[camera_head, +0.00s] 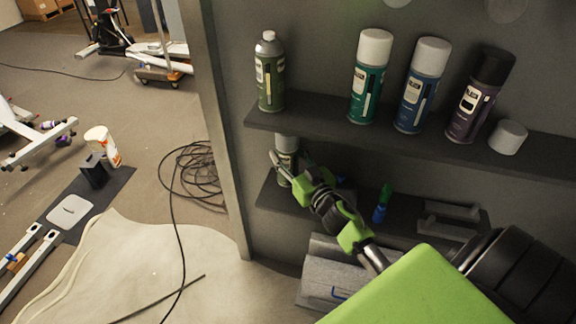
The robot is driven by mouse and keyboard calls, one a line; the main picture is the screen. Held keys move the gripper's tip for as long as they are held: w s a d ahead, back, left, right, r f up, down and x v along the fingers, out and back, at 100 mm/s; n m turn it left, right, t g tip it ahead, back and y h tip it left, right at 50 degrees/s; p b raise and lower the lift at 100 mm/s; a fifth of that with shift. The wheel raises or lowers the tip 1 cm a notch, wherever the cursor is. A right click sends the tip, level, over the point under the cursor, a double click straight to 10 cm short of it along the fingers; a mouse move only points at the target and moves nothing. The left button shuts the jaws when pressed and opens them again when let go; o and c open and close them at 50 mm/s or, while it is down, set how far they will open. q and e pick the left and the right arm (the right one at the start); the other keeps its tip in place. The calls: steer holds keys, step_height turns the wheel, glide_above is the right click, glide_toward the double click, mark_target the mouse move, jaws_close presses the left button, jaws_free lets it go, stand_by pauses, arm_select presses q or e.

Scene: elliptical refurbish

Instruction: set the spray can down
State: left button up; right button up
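A pale spray can (287,145) is upright at the left end of the lower shelf (266,196), its top hidden by the upper shelf. My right gripper (289,158) reaches in from the lower right, with its fingers spread to either side of this can. I cannot tell whether the fingers touch it. The can's base seems to be at shelf level, but contact is unclear. My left gripper is not in view.
The upper shelf (330,128) holds an olive can (269,75), green can (369,80), blue can (421,88), purple can (480,98) and loose grey cap (508,137). A blue-green item (382,204) and grey holder (448,218) are on the lower shelf. Cables (195,175) lie on the floor.

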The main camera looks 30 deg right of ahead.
mark_target(288, 166)
steer(key=shift+f, duration=0.65)
steer(key=shift+w+f+b, duration=0.1)
steer(key=shift+f+b, duration=0.45)
steer(key=shift+f, duration=1.3)
steer(key=shift+d+f, duration=0.1)
steer(key=shift+f, duration=0.05)
steer(key=o, duration=1.2)
steer(key=s, duration=0.8)
steer(key=s+a, duration=0.1)
steer(key=s, duration=0.3)
steer(key=shift+b, duration=0.4)
